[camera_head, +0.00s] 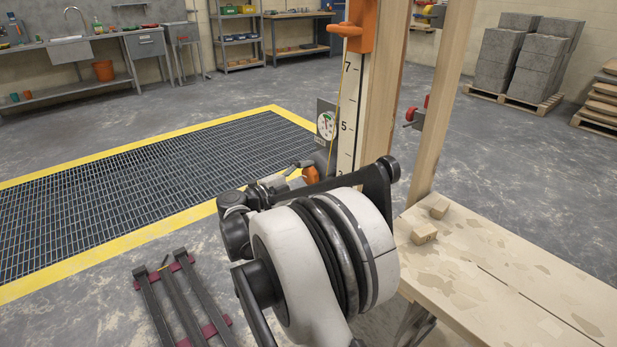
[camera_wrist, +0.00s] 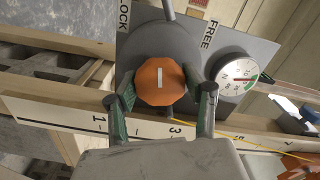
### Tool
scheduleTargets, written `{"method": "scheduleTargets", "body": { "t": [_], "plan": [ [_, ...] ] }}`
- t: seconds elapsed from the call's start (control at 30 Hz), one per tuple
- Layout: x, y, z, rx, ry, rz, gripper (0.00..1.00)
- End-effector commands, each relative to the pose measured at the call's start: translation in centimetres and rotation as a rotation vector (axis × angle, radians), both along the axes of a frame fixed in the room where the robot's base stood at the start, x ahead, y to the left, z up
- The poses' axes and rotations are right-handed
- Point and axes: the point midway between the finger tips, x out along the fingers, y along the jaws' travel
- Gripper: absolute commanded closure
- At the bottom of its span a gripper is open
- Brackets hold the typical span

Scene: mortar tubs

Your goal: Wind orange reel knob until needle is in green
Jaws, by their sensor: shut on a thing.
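The orange reel knob (camera_wrist: 160,81) is faceted with a white mark and sits on a grey plate in the wrist view. My gripper (camera_wrist: 160,96) is shut on it, with a green-padded finger on each side. In the head view the knob (camera_head: 310,175) shows partly behind my arm, beside my gripper (camera_head: 295,178). The round white gauge (camera_wrist: 237,77) is to the right of the knob, with a green band at its lower right edge. It also shows in the head view (camera_head: 326,125). Its needle points roughly right, but I cannot tell whether it is in the green.
The plate is lettered LOCK and FREE, with a grey lever (camera_wrist: 168,9) between the words. A numbered scale board (camera_head: 350,105) with an orange slider (camera_head: 357,28) stands beside the plate. A wooden bench (camera_head: 510,265) with small blocks is at right. Floor grating (camera_head: 150,180) lies left.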

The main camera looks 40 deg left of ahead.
Motion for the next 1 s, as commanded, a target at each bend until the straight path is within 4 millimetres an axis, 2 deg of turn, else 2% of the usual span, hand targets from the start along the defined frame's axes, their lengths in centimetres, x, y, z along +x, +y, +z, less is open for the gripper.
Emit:
{"method": "scheduleTargets", "body": {
  "t": [0.63,0.67,0.7,0.8,1.0],
  "plan": [
    [-0.02,0.03,0.0,0.046,-0.01,0.001,0.81],
    [-0.02,0.03,0.0,0.046,-0.01,0.001,0.5],
    [-0.02,0.03,0.0,0.046,-0.01,0.001,0.45],
    [-0.01,0.03,0.0,0.046,-0.01,0.001,0.34],
    [-0.01,0.01,0.01,0.045,-0.011,0.0,0.34]
  ]
}}
